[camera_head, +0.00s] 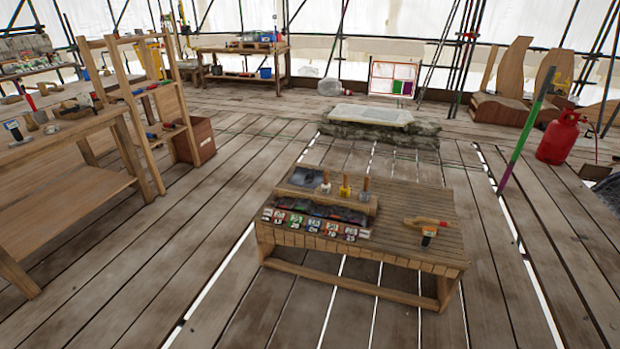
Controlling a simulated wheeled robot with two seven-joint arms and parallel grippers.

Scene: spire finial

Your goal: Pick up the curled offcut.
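I cannot make out a curled offcut for certain. A small dark grey sheet-like piece (305,177) lies at the back left of the low slatted table (400,205); it is too small to tell whether it is curled. Another dark grey shape (607,192) is cut off by the right edge of the view, and I cannot tell what it is. Neither of my grippers is in view.
The low table also bears brushes (345,188), a row of labelled dark items (315,222) and a wooden-handled tool (428,222). A red gas bottle (558,140) stands right. Open plank floor surrounds the table.

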